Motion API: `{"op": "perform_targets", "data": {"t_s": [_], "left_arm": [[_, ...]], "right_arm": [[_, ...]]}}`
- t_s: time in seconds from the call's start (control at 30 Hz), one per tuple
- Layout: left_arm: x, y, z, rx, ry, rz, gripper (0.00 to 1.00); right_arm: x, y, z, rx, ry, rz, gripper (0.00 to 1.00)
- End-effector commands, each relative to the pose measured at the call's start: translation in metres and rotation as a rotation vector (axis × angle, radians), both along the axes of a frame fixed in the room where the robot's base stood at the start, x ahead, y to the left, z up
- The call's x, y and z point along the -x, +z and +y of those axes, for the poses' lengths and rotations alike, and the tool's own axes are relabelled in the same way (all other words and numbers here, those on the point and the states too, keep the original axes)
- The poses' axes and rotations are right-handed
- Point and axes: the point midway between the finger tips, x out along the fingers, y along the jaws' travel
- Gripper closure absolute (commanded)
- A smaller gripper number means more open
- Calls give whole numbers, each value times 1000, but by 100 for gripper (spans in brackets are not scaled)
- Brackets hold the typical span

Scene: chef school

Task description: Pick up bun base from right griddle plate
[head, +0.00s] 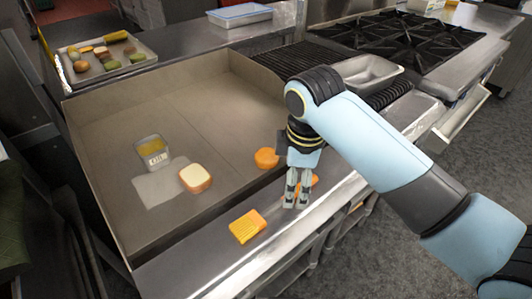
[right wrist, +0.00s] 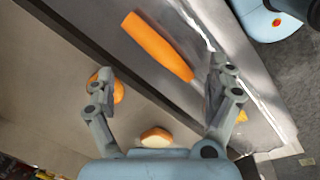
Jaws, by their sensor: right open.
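A round orange-brown piece (head: 266,158), which looks like the bun base, lies flat on the right part of the griddle (head: 235,95). My right gripper (head: 296,203) points down over the front steel ledge, just right of and nearer than this piece. Its fingers are apart and empty. In the right wrist view, the open fingers (right wrist: 165,92) frame bare ledge and an orange handle. A round orange piece (right wrist: 119,92) shows partly behind the left finger. Another bun-like piece (right wrist: 156,136) lies lower down, close to the gripper's body. My left gripper is not in view.
A cream-topped bread piece (head: 195,178) lies by a white sheet (head: 158,190) and a labelled container (head: 152,152). An orange slotted utensil (head: 247,226) lies on the ledge. A food tray (head: 108,72) stands back left; a metal pan (head: 366,71) stands beyond my arm.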

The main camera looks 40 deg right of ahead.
Motion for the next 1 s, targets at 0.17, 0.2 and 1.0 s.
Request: {"op": "perform_targets", "data": {"t_s": [0.17, 0.2, 1.0], "left_arm": [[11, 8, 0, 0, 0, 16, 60], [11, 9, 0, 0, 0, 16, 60], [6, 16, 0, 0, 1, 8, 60]], "right_arm": [[-60, 29, -6, 15, 313, 70, 12], [-73, 38, -8, 14, 396, 90, 12], [-114, 0, -13, -6, 708, 154, 12]]}}
